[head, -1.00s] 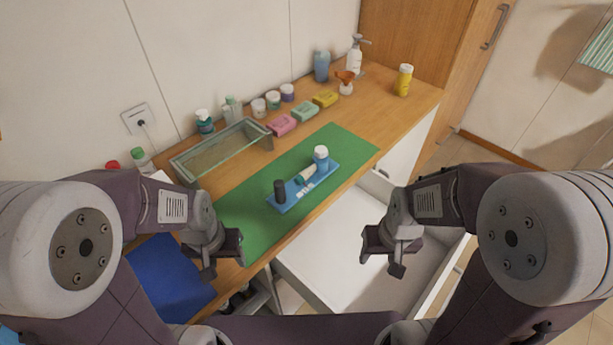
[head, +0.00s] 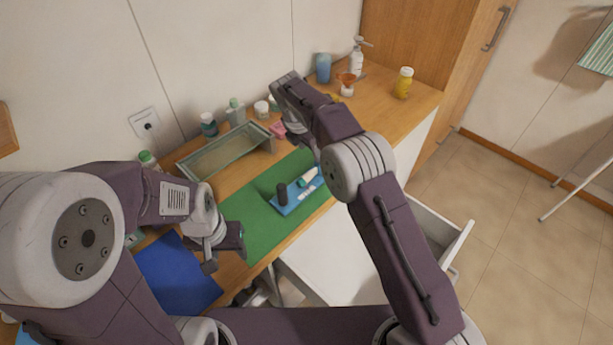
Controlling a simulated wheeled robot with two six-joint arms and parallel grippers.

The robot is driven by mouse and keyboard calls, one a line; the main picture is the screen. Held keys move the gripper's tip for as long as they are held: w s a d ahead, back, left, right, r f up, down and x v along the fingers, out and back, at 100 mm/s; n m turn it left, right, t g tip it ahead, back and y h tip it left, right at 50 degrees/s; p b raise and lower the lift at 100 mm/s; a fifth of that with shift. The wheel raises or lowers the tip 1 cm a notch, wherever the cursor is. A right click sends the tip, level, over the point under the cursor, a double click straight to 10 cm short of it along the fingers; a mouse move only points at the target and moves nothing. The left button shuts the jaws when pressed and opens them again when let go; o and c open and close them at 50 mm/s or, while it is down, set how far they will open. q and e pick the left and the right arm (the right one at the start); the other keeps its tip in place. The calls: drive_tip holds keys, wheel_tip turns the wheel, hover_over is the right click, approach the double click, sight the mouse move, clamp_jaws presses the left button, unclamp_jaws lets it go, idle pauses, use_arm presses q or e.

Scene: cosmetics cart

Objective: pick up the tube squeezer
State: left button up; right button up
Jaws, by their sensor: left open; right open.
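A blue tray (head: 292,207) lies on the green mat (head: 254,226) on the wooden counter. On it stand a dark cylinder (head: 282,193) and, lying beside it, a small teal-and-white tube (head: 307,177). I cannot tell for sure which piece is the tube squeezer. My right gripper (head: 300,135) is over the counter behind the tray's far end, largely hidden by my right forearm; it is open. My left gripper (head: 226,254) is open and empty over the counter's front edge, left of the tray.
A glass box (head: 222,158) stands against the wall, with several bottles and jars behind it. A yellow bottle (head: 403,83) stands at the far right end. An open white drawer (head: 335,262) juts out below the counter. A blue cloth (head: 175,275) lies at front left.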

sight(306, 176)
drive_tip(key=shift+n+g, duration=0.3)
drive_tip(key=shift+n, duration=0.2)
drive_tip(key=s+a+f, duration=0.2)
drive_tip(key=a+f, duration=0.1)
drive_tip(key=shift+s+a+f, duration=0.1)
drive_tip(key=shift+f, duration=0.35)
drive_tip(key=x, duration=0.2)
drive_tip(key=shift+d+f+p, duration=0.25)
drive_tip(key=shift+f+p, duration=0.05)
drive_tip(key=shift+p, duration=0.05)
drive_tip(key=shift+w+f, duration=0.35)
drive_tip(key=shift+f, duration=0.15)
drive_tip(key=p+x, duration=0.1)
drive_tip(key=x, duration=0.3)
drive_tip(key=shift+d, duration=0.1)
drive_tip(key=shift+w+f, duration=0.1)
drive_tip(key=shift+f, duration=0.3)
drive_tip(key=shift+r, duration=0.1)
clamp_jaws()
